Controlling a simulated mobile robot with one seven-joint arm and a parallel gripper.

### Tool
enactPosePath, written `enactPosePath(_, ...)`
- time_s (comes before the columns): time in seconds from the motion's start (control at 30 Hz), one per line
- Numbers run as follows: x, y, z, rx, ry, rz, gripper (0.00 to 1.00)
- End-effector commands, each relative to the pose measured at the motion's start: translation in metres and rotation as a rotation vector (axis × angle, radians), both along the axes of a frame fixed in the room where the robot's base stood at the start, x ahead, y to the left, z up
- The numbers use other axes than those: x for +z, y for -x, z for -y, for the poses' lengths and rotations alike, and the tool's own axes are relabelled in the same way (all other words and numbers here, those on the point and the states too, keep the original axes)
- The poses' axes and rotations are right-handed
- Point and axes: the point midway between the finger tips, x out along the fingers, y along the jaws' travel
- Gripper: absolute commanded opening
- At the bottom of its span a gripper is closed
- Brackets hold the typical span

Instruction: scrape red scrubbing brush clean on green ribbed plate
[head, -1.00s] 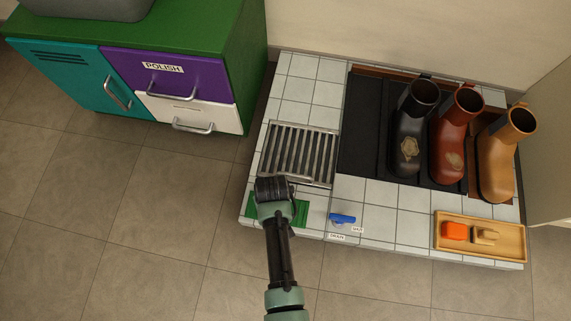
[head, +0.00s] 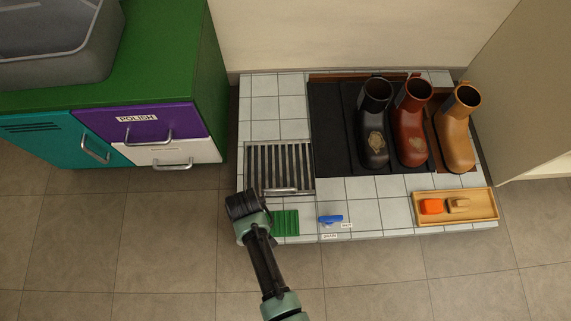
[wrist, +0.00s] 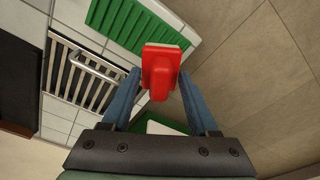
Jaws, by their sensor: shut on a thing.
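My gripper (wrist: 158,92) is shut on the red scrubbing brush (wrist: 160,70), which sits between its two blue fingers. The brush's bristles are hidden in the wrist view, and my wrist hides the brush in the head view. The green ribbed plate (head: 286,222) lies on the tiled platform, just right of my gripper (head: 243,204) in the head view. In the wrist view the ribbed plate (wrist: 135,22) shows beyond the brush. The brush overlaps its near edge there; I cannot tell whether they touch.
A metal drain grate (head: 280,168) lies behind the plate. A blue valve handle (head: 330,219) is to its right. A wooden tray (head: 480,207) holds an orange block and a tan brush. Three boots (head: 412,130) stand at the back right. A green cabinet (head: 160,70) stands left.

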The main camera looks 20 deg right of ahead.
Motion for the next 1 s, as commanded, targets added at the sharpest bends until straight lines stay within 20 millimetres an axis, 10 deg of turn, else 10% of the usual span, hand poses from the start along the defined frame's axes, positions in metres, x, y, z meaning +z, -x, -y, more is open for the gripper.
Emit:
enactPosePath(0.73, 0.032, -0.002, -0.001, -0.002, 0.000, 0.002, 0.00)
enactPosePath(1.0, 0.105, 0.000, 0.001, -0.025, 0.000, 0.001, 0.00)
